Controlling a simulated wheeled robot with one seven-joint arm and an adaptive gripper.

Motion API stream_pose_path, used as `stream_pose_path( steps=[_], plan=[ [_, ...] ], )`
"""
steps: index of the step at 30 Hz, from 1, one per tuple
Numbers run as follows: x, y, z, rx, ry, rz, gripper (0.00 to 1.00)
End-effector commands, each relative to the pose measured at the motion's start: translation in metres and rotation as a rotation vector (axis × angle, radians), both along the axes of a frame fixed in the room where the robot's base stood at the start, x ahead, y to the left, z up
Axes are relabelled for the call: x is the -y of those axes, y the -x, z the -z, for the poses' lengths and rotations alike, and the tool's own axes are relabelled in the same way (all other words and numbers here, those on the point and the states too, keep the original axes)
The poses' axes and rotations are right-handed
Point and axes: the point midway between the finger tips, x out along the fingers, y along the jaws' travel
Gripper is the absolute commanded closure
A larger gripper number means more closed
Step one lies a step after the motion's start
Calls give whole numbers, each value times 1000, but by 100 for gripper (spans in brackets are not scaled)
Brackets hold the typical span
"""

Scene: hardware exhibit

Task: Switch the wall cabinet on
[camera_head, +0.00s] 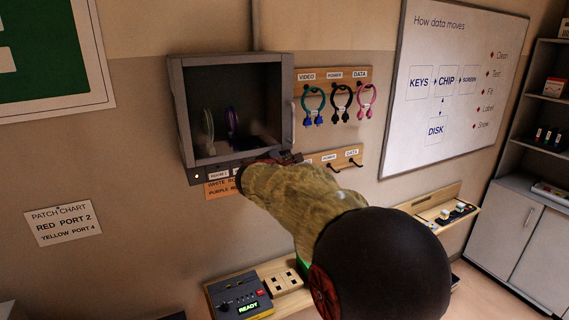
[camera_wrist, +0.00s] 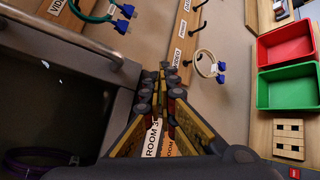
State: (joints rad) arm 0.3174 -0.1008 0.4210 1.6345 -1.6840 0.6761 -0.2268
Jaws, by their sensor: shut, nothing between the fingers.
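The grey wall cabinet (camera_head: 181,110) hangs on the wall, its front showing the dark inside with a pale cable loop (camera_head: 208,130) and a purple one (camera_head: 232,122). A strip (camera_head: 212,173) along its bottom edge carries small labels and a pale dot at the left. My arm covers the strip's right part. My gripper (camera_head: 287,158) is at the cabinet's lower right corner. In the wrist view my gripper (camera_wrist: 163,78) is shut and empty, beside the cabinet's frame (camera_wrist: 112,115) and handle (camera_wrist: 65,32). I cannot tell whether it touches the cabinet. No switch is clearly visible.
An upper cable rail (camera_head: 318,73) and a lower hook rail (camera_head: 318,157) are right of the cabinet. A whiteboard (camera_head: 455,120) is farther right. An orange sign (camera_head: 218,190) hangs below the cabinet. A device reading READY (camera_head: 240,295) stands on the shelf below.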

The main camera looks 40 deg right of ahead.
Motion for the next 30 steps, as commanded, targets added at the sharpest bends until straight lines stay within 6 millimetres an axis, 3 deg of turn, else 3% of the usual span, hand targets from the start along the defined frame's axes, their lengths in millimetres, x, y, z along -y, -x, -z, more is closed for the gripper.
stream_pose_path(
  steps=[8, 30],
  plan=[
    [0, 2, -1, 1, 1, -1, 100],
    [-14, 58, 0, 1, -1, -1, 100]
  ],
)
